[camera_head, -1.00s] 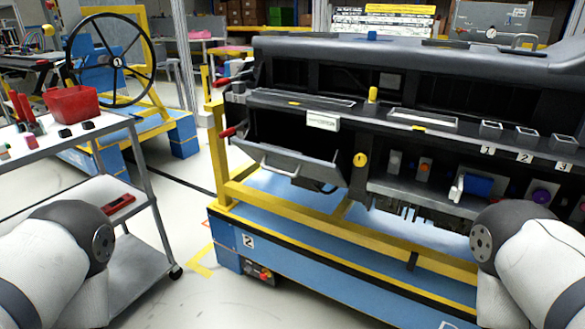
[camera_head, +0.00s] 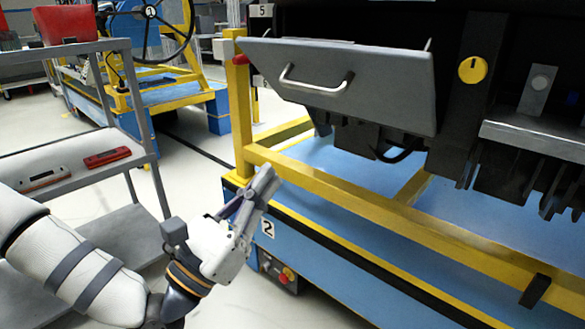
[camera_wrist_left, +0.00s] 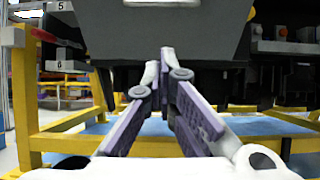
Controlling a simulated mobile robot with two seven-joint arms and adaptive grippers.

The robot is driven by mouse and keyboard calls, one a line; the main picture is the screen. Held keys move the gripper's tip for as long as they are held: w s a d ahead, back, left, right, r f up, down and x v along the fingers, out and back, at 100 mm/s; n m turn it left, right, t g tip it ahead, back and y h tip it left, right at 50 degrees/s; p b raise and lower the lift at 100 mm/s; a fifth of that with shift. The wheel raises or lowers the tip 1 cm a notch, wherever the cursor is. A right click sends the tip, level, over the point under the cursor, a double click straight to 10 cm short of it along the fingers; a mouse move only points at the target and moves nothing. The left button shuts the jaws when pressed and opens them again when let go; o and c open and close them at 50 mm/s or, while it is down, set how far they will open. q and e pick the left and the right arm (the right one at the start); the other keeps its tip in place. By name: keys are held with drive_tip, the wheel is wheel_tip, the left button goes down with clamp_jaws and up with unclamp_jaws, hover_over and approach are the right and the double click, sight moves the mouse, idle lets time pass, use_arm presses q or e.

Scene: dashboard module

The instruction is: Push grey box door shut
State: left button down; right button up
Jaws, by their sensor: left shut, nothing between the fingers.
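The grey box door (camera_head: 365,85) hangs open on the front of the dashboard module, its panel tilted outward, with a silver bar handle (camera_head: 315,82) on its face. My left gripper (camera_head: 264,180) is shut and empty, pointing up, below and left of the door in the head view and apart from it. The inside of the box is hidden behind the door. My right gripper is not in view.
A yellow frame rail (camera_head: 350,195) and post on a blue base (camera_head: 330,255) stand close to my left gripper. A grey cart (camera_head: 125,210) with red tools is at the left.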

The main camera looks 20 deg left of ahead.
sight(308, 50)
use_arm(q)
drive_tip(key=s+r+x, duration=0.1)
drive_tip(key=r+x, duration=0.1)
drive_tip(key=x, duration=0.9)
drive_tip(key=shift+s+r, duration=0.15)
drive_tip(key=shift+s, duration=0.05)
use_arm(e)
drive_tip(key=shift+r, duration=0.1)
use_arm(q)
drive_tip(key=shift+a, duration=0.15)
